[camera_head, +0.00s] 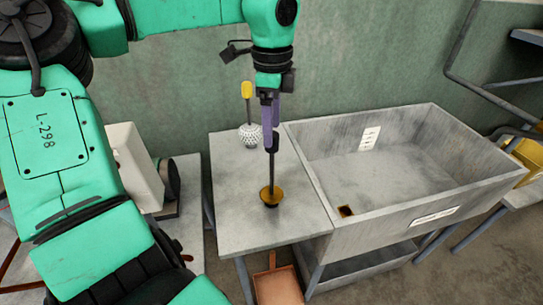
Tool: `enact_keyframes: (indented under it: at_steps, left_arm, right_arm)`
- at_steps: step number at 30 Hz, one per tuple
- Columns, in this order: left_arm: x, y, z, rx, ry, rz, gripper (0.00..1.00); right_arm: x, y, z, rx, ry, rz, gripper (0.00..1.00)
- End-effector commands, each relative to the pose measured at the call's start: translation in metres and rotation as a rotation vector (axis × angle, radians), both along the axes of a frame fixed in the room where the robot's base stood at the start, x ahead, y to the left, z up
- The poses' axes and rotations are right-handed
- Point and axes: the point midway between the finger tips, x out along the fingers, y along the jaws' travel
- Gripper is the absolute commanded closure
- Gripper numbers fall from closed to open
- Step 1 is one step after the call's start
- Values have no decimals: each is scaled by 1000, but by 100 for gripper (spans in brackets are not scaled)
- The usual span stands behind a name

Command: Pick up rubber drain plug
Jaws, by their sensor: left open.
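My right gripper is not in view.
A brown dustpan-like thing (277,285) is below the table front.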

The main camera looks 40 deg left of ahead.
Motion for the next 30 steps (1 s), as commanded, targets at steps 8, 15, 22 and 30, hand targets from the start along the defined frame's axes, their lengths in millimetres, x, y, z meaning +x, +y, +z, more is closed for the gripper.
enact_keyframes:
  at_steps: [8,15,22,30]
  left_arm:
    - [-7,-4,-43,-3,3,0,26]
    - [-6,-3,-58,-1,-3,2,26]
    - [-6,-3,-58,-1,-3,2,94]
    - [-6,-3,-57,-1,-3,2,100]
  right_arm:
    - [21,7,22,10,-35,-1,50]
    - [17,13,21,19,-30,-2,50]
    - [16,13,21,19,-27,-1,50]
    - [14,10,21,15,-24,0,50]
